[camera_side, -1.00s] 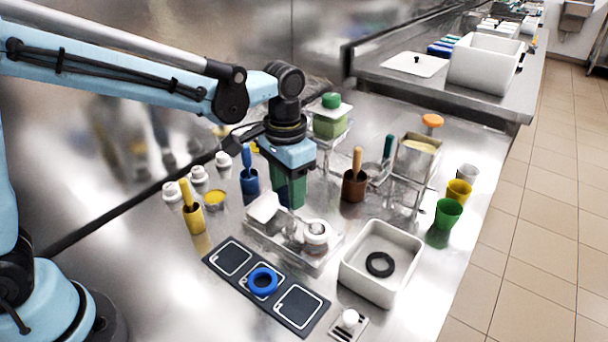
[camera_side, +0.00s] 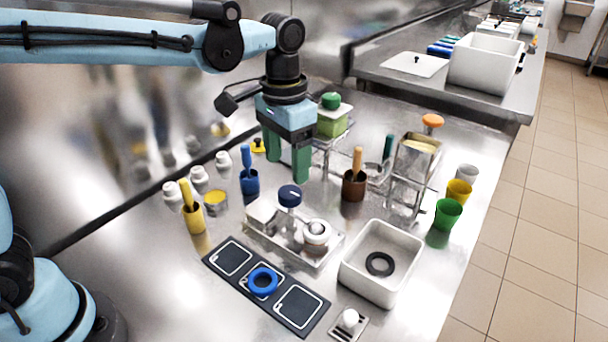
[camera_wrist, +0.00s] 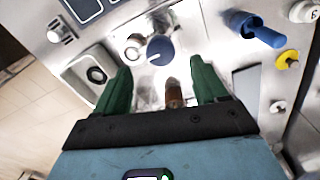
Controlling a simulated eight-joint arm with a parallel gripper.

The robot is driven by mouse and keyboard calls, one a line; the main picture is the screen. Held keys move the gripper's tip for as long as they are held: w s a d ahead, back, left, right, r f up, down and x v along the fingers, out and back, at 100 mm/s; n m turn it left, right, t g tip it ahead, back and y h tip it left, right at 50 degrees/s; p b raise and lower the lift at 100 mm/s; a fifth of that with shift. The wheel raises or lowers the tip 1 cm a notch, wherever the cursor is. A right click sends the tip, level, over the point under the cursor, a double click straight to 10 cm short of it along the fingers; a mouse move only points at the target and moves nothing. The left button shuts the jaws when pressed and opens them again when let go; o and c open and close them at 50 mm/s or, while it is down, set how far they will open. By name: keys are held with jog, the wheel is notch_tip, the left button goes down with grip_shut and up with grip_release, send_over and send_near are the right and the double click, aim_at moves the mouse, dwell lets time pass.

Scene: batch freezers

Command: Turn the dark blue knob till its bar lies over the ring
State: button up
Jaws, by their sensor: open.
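A blue ring (camera_side: 263,270) lies on the dark mat and a black ring (camera_side: 380,252) lies in the white bin. I cannot make out a ring mark beside the knob.
The dark mat (camera_side: 226,271) and white bin (camera_side: 350,275) are in front of the base. A blue cup with handle (camera_side: 250,183), yellow cup (camera_side: 194,219) and brown cup (camera_side: 353,187) stand around it. A metal rack (camera_side: 398,196) stands to the right.

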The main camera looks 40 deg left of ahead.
aim_at(288, 192)
jog(key=shift+r, duration=2.8)
jog(key=shift+f, duration=0.1)
jog(key=shift+f, duration=6)
jog(key=shift+r, duration=0.1)
jog(key=shift+f, duration=0.2)
jog(key=m, duration=0.2)
jog(key=shift+r+m, duration=0.1)
jog(key=shift+m, duration=0.2)
jog(key=m, duration=0.4)
jog(key=shift+a, duration=0.1)
notch_tip(288, 192, up, 9)
